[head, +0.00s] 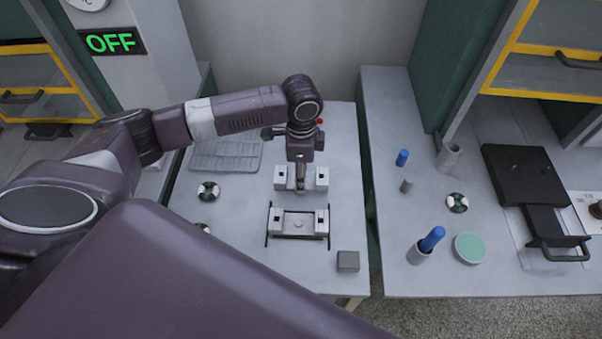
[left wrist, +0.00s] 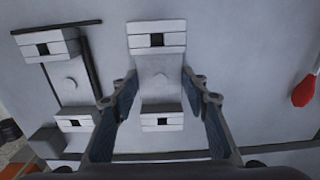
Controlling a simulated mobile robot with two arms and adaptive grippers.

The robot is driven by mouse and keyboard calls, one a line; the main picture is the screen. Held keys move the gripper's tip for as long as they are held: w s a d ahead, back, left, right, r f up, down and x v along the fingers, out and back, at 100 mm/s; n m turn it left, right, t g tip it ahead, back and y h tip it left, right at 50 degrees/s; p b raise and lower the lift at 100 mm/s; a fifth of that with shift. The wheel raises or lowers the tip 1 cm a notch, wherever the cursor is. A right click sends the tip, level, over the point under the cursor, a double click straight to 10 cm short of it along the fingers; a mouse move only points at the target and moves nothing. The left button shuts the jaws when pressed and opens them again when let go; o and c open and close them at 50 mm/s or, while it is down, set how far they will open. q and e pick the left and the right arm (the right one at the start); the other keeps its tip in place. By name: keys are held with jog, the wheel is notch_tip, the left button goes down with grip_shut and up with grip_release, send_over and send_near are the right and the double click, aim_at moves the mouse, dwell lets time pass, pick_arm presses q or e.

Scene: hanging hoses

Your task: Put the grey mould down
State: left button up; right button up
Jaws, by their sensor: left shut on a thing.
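My left gripper (head: 300,184) points down over the left table and is shut on a grey mould (head: 321,178), gripping its narrow middle between two blocky ends. In the left wrist view, the fingers of my left gripper (left wrist: 159,78) stand either side of the mould (left wrist: 157,62). I cannot tell whether the held mould touches the table. A second, similar grey mould part (head: 298,224) sits between dark rails just in front of it, and shows at the left of the left wrist view (left wrist: 70,82). My right gripper is not in view.
A grey box (head: 348,261) stands at the table's front right. A grey tray (head: 226,154) and a black-and-white round part (head: 208,191) lie to the left. A gap separates the right table (head: 400,240), which holds blue cylinders and a black device (head: 525,172). A red object (left wrist: 304,91) shows at right.

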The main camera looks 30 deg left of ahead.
pick_arm(q)
jog(key=o, duration=1.6)
jog(key=shift+f, duration=0.1)
notch_tip(320, 180, up, 12)
jog(key=b, duration=0.2)
jog(key=shift+r, duration=0.2)
